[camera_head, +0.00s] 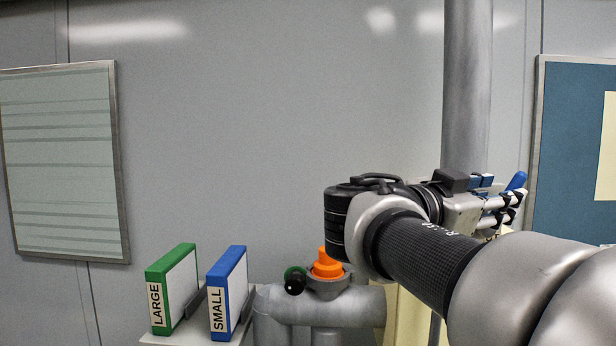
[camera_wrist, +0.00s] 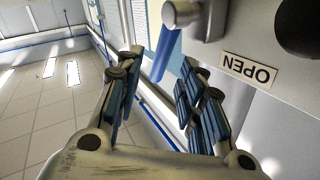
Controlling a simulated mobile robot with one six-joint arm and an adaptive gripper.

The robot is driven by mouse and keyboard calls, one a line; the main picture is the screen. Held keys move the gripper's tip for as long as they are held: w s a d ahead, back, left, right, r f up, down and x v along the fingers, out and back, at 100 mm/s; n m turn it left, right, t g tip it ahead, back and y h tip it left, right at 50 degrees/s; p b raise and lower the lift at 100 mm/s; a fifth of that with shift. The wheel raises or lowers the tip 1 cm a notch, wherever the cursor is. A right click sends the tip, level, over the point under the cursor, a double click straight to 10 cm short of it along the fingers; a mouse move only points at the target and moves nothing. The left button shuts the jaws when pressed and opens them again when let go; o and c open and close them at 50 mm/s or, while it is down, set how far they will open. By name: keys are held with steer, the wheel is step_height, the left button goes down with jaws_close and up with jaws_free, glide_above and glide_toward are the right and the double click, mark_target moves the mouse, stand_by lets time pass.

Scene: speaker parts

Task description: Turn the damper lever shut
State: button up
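The damper lever (camera_wrist: 166,52) is a blue bar on a round metal hub (camera_wrist: 184,12) in the wrist view. It slants down and left from the hub, and its end appears between my fingertips in the picture. In the head view the blue lever (camera_head: 516,181) shows at the far end of my gripper (camera_head: 505,205), partly hidden. In the wrist view my gripper (camera_wrist: 158,68) is open, with its blue-padded fingers apart on either side of the lever's end. I see no clear contact. An upside-down OPEN label (camera_wrist: 247,69) is to the right of the lever.
A vertical metal duct (camera_head: 467,90) rises behind my arm. At the lower middle are a pipe (camera_head: 345,306) with an orange knob (camera_head: 327,264), and green LARGE (camera_head: 158,307) and blue SMALL (camera_head: 219,309) binders. A dark round part (camera_wrist: 300,25) is near the label.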

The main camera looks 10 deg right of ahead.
steer(key=p+x, duration=0.1)
steer(key=x, duration=0.4)
steer(key=shift+w+d, duration=0.1)
steer(key=shift+c, duration=0.5)
jaws_close()
